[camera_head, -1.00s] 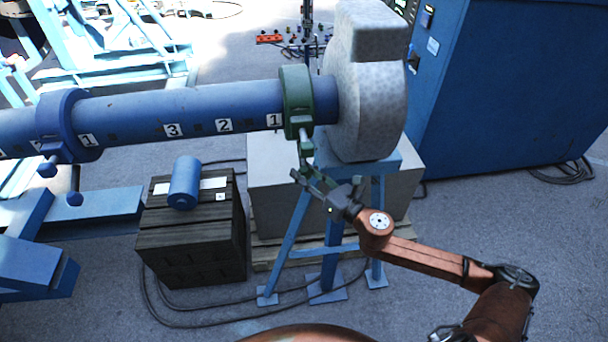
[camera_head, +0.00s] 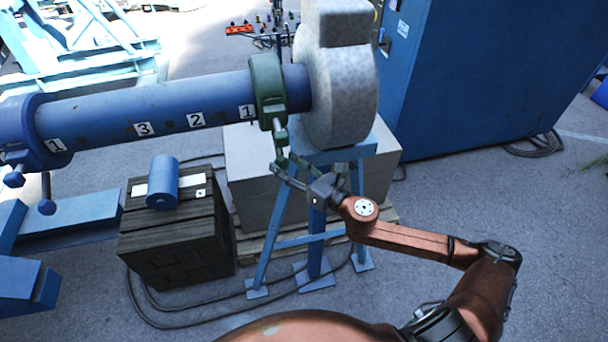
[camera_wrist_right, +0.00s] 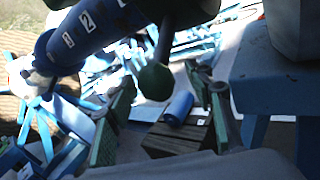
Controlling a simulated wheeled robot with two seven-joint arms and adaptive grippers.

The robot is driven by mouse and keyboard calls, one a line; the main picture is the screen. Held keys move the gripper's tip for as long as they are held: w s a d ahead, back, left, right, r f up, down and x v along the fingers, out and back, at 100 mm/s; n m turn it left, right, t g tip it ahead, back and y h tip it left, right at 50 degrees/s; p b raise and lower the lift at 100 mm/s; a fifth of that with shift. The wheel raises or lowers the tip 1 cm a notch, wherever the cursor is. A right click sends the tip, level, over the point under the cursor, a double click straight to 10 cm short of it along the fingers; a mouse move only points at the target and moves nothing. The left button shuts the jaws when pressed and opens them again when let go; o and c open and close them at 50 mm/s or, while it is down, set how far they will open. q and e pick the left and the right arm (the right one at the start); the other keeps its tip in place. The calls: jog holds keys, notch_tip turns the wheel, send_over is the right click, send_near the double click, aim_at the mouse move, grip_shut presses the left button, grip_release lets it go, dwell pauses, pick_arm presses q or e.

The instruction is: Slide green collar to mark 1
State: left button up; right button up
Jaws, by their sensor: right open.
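The green collar (camera_head: 268,92) sits around the blue shaft (camera_head: 175,107), just right of the right-hand mark 1 label (camera_head: 247,111) and near the grey speckled block. A handle with a green knob hangs from the collar; the knob shows in the right wrist view (camera_wrist_right: 155,82). My right gripper (camera_head: 283,170) is open just below the handle. In the right wrist view its two fingers (camera_wrist_right: 168,105) stand apart, one on each side of the knob in the picture. I cannot tell whether they touch it. My left gripper is not in view.
Marks 2 and 3 and another 1 (camera_head: 56,145) run left to a blue collar (camera_head: 22,130) with knobbed handles. A blue cylinder (camera_head: 162,182) lies on a dark wooden crate (camera_head: 180,245). A blue trestle (camera_head: 318,235) stands behind my arm. Cables lie on the floor.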

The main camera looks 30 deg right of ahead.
jog(key=v, duration=1)
jog(key=shift+s, duration=0.3)
jog(key=shift+d, duration=0.1)
